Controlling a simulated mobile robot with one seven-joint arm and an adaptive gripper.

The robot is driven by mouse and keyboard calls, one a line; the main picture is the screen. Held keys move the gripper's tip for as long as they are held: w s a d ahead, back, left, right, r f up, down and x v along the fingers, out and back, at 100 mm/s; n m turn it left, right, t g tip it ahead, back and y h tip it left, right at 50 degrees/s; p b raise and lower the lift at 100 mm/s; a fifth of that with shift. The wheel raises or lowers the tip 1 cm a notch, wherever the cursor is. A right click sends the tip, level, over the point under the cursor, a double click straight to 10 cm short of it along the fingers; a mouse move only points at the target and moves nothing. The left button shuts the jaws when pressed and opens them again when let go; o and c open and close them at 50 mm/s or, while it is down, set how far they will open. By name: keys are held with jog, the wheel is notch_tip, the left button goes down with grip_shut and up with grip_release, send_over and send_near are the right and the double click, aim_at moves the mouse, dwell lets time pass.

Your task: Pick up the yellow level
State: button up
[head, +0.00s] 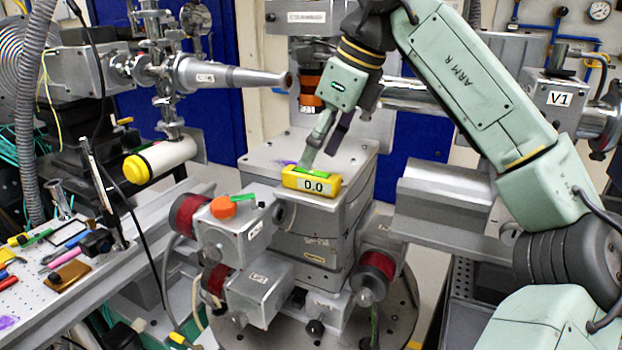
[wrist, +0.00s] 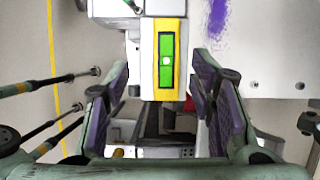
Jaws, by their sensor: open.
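The yellow level (head: 311,181) lies on the front edge of the grey metal stage top, its face reading "0.0" and a green strip on its upper side. In the wrist view the level (wrist: 157,82) shows from above, yellow with a green vial and a white spot at its middle. My gripper (head: 310,158) is just above and behind the level in the head view, tilted downward. In the wrist view my gripper (wrist: 163,85) is open, one purple-padded finger on each side of the level with gaps between. I cannot tell how high the fingertips are.
An orange knob (head: 222,207) sits below left. A bench (head: 60,290) with small tools stands at far left.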

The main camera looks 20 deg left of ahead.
aim_at(309, 172)
jog(key=x, duration=0.1)
jog(key=p+x, duration=0.1)
jog(key=x, duration=0.2)
jog(key=shift+w+a, duration=0.1)
jog(key=shift+w, duration=0.25)
jog(key=shift+a+f, duration=0.2)
jog(key=shift+f, duration=0.4)
jog(key=shift+f, duration=0.2)
jog(key=shift+c, duration=0.2)
grip_shut()
